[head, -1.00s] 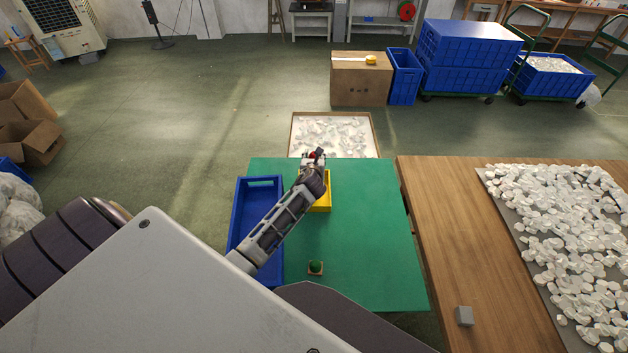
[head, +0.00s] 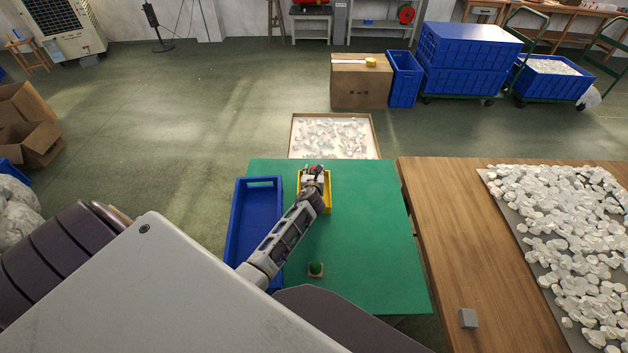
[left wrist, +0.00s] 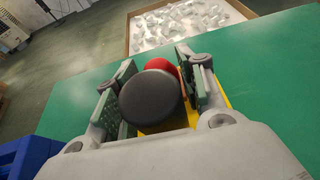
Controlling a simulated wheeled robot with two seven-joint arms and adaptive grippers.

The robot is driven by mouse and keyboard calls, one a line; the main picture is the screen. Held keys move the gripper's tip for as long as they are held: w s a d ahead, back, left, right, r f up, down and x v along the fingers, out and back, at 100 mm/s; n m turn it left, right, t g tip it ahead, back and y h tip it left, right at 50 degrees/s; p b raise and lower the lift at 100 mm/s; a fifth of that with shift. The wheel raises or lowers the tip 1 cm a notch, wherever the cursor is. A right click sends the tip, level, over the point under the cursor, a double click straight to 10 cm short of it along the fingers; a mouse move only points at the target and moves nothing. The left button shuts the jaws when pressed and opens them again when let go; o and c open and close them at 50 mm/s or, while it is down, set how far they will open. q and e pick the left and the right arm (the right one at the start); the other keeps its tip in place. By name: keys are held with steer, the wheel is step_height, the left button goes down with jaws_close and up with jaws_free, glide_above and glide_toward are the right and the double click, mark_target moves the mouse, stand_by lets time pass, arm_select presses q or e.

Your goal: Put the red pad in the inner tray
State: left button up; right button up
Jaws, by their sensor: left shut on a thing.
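The red pad shows as a red rounded part behind a dark grey round end in the left wrist view (left wrist: 162,66); only a bit of red shows in the head view (head: 317,168). My left gripper (head: 314,174) is shut on it, with one finger on each side in the left wrist view (left wrist: 160,92). The gripper is over the yellow tray (head: 328,203), whose far part is hidden by the hand. A yellow edge also shows beneath the pad in the left wrist view. I cannot tell whether the pad touches the tray. My right gripper is not in view.
A long blue tray (head: 258,215) stands left of the yellow one on the green table (head: 375,230). A box of white pieces (head: 333,138) lies beyond the table. The green table's right side is clear.

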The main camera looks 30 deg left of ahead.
arm_select(q)
steer(key=shift+f+b, duration=0.6)
steer(key=shift+f, duration=1.25)
steer(key=shift+f, duration=0.15)
steer(key=o, duration=1)
steer(key=shift+d+r, duration=0.1)
steer(key=shift+r, duration=0.1)
steer(key=shift+p+v, duration=0.65)
steer(key=shift+v, duration=5.3)
